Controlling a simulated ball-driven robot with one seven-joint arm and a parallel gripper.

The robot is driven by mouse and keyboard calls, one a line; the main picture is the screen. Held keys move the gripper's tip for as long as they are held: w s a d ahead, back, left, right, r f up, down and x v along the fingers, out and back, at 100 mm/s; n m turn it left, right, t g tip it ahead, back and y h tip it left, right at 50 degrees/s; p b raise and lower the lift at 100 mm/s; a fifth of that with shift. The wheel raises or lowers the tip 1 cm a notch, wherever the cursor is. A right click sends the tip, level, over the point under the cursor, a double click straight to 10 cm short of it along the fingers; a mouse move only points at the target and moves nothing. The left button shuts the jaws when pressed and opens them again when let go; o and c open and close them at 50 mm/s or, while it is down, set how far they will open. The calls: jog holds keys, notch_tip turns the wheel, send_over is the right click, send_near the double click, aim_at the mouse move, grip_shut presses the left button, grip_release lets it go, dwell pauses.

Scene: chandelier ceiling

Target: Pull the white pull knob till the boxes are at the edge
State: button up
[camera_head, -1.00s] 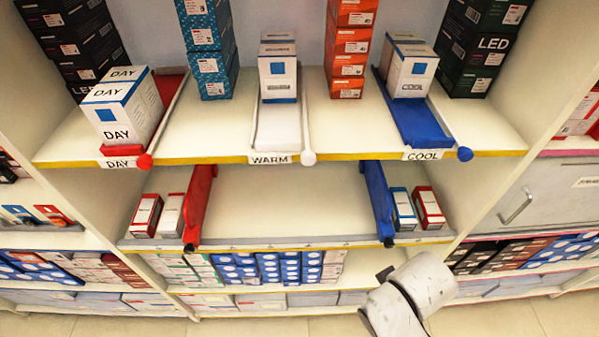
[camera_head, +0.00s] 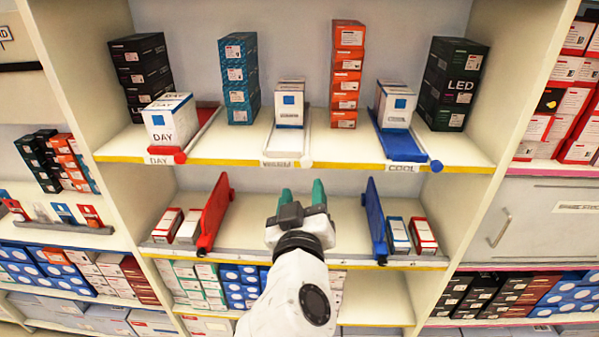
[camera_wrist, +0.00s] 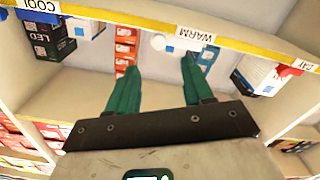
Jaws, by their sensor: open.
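The white pull knob (camera_head: 305,161) is at the front edge of the upper shelf, just right of the WARM label (camera_head: 283,163). It joins a slim rail beside a white tray (camera_head: 287,141). White boxes (camera_head: 290,97) stand on that tray, set back from the edge with bare tray before them. My gripper (camera_head: 302,190) is open and empty, with two green fingers, in front of the middle shelf, below the knob in the picture. In the wrist view, the knob (camera_wrist: 158,43) shows beyond the gap between the fingers (camera_wrist: 160,68), apart from them.
DAY boxes (camera_head: 171,119) with a red knob (camera_head: 180,157) stand left; COOL boxes (camera_head: 396,102) with a blue knob (camera_head: 436,166) stand right. Red (camera_head: 214,214) and blue (camera_head: 376,219) dividers flank my gripper on the middle shelf, with open room between.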

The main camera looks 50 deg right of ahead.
aim_at(306, 164)
jog(key=p+x, duration=0.2)
jog(key=x, duration=0.7)
jog(key=shift+d, duration=0.1)
grip_shut()
dwell(0.4)
